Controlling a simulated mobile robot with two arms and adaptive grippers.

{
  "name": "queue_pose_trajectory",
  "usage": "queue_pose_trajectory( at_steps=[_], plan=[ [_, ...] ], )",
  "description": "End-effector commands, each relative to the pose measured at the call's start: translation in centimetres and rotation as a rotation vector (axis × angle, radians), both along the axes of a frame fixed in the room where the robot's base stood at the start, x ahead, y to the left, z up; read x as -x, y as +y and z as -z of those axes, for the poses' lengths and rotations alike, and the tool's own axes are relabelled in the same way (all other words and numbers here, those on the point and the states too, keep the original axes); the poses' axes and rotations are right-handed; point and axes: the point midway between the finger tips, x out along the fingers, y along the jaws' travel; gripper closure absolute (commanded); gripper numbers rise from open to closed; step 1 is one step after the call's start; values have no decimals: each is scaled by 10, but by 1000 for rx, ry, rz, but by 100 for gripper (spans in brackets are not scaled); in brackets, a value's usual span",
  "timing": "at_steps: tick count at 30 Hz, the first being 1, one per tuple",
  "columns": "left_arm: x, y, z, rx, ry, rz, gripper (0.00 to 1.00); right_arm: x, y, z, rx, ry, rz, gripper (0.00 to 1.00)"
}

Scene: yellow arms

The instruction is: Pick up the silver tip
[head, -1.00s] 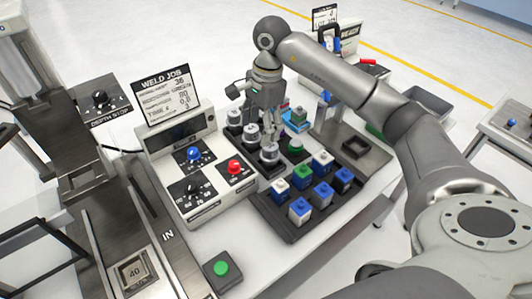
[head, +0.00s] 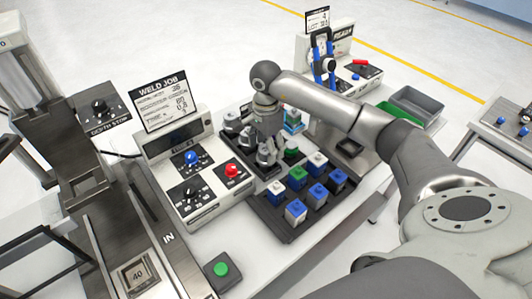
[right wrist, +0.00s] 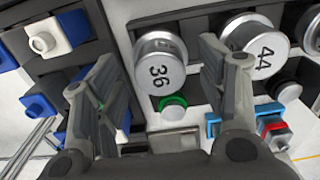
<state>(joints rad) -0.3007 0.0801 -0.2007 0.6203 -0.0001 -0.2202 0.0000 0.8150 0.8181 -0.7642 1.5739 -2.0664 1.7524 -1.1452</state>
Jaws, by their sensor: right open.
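Silver round tips with dark numbers stand in a black tray. The tip marked 36 (right wrist: 160,66) lies between the two fingers of my right gripper (right wrist: 158,54) in the right wrist view, with gaps at its sides. A tip marked 44 (right wrist: 258,48) is just right of the right finger. In the head view my right gripper (head: 267,138) is low over the tip row, partly covering it; a silver tip (head: 232,121) shows at its left. The right gripper is open and empty. My left gripper is out of view.
A rack of blue, white and green capped blocks (head: 297,213) stands in front of the tips. The weld job panel (head: 190,170) with knobs is left, and a green button box (head: 222,270) is in front. Grey and green bins (head: 415,105) stand at the back right.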

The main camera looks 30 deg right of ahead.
Motion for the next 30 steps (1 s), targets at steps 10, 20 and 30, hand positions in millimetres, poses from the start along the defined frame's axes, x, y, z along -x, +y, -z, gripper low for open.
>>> queue_pose_trajectory(
  at_steps=[10,20,30],
  plan=[
    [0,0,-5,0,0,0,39,0,0,16,1,-1,0,35],
    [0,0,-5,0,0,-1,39,0,0,16,1,-1,0,71],
    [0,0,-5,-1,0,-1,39,0,0,15,1,-2,1,96]
  ],
)
